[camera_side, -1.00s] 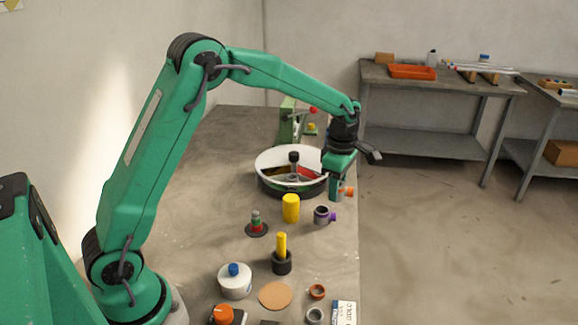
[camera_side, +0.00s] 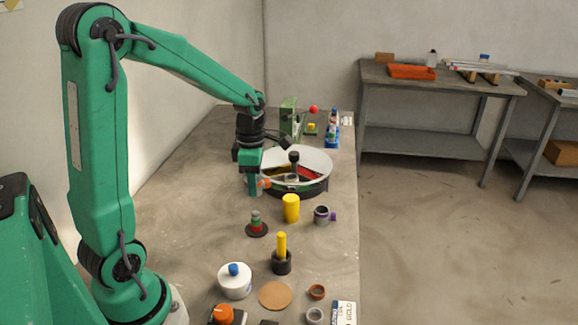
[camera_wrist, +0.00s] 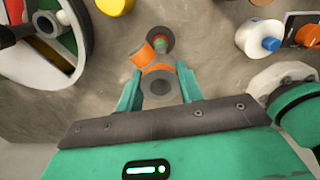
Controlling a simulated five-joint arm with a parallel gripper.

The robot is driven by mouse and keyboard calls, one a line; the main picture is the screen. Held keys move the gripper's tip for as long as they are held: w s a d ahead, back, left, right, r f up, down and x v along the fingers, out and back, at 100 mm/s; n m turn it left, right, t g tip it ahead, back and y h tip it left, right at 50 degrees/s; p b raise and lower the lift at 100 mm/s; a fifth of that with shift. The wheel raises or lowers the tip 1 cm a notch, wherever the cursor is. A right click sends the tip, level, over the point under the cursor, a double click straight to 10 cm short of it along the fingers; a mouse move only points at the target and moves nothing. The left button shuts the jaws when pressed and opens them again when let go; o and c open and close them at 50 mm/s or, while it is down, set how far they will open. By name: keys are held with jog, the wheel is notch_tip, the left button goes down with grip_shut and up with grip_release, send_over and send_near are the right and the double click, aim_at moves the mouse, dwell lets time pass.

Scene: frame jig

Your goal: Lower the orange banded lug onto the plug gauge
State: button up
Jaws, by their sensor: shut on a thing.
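My gripper (camera_side: 254,185) is shut on the orange banded lug (camera_wrist: 157,90), a grey ring-like piece with an orange band and an orange stub. In the side view only some orange of the lug (camera_side: 264,184) shows past the fingers. In the wrist view it sits between both fingertips of my gripper (camera_wrist: 158,86). The plug gauge (camera_side: 256,224), a stepped post with red and green bands on a dark round base, stands upright on the bench. In the wrist view the gauge (camera_wrist: 160,37) is beyond the lug, apart from it. The lug is held above the bench.
A round divided tray (camera_side: 325,183) stands behind and right of my gripper. A yellow cylinder (camera_side: 291,208), a purple-marked grey ring (camera_side: 321,215) and a yellow pin in a dark base (camera_side: 281,255) stand right of the gauge. A white, blue-capped pot (camera_side: 235,284) is in front.

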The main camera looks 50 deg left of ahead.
jog(key=shift+f, duration=0.15)
send_over(256, 212)
jog(key=shift+f, duration=2.35)
jog(key=shift+f, duration=1.65)
jog(key=o, duration=1.2)
jog(key=shift+o, duration=0.2)
notch_tip(256, 212, up, 9)
dwell(1.0)
dwell(1.0)
